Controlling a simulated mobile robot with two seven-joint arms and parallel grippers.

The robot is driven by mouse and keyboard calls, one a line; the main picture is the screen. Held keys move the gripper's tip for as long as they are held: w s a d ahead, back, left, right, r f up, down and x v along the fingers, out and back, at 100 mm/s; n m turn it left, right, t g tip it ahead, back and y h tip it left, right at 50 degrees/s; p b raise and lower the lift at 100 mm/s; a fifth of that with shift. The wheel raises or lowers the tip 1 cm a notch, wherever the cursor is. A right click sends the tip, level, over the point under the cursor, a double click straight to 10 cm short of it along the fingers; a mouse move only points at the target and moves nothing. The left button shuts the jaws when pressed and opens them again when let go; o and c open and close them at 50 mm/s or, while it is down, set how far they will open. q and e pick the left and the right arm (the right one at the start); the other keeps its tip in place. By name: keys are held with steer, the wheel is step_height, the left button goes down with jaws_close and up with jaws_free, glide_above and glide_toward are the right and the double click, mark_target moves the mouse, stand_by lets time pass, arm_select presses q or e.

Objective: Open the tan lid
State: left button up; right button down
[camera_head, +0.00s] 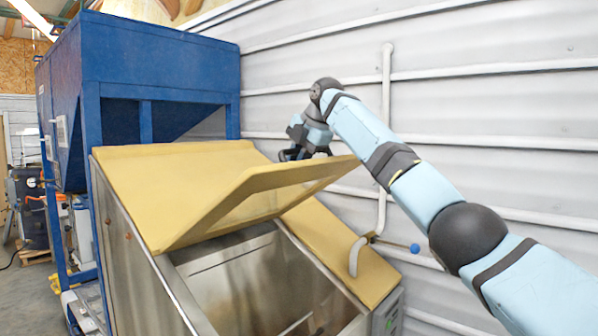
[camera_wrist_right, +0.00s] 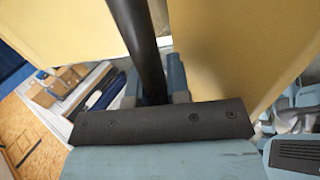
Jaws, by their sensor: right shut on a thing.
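The tan lid (camera_head: 262,193) stands tilted up from the steel hopper (camera_head: 130,245), with an open gap under it. Steel inner walls show through the gap. My right arm reaches in from the right, and my right gripper (camera_head: 298,150) is at the far side of the lid, partly hidden by its raised edge. In the right wrist view my right gripper (camera_wrist_right: 153,82) is shut on a dark round bar (camera_wrist_right: 142,40), which looks like the lid's handle. Tan panels (camera_wrist_right: 235,45) fill both sides of that view. My left gripper is not in view.
A blue steel frame (camera_head: 155,60) stands behind the hopper at left. A white ribbed wall (camera_head: 480,110) runs close behind my right arm. A pipe with a blue-knobbed lever (camera_head: 414,248) stands at the hopper's right side.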

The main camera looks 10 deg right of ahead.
steer(key=shift+w+a+r, duration=0.25)
steer(key=shift+w+r, duration=0.05)
steer(key=shift+r, duration=0.05)
steer(key=c, duration=1.4)
jaws_free()
steer(key=shift+s+d+r, duration=0.15)
steer(key=shift+r, duration=0.3)
steer(key=v, duration=1.2)
steer(key=shift+r+b, duration=0.3)
steer(key=shift+r, duration=0.1)
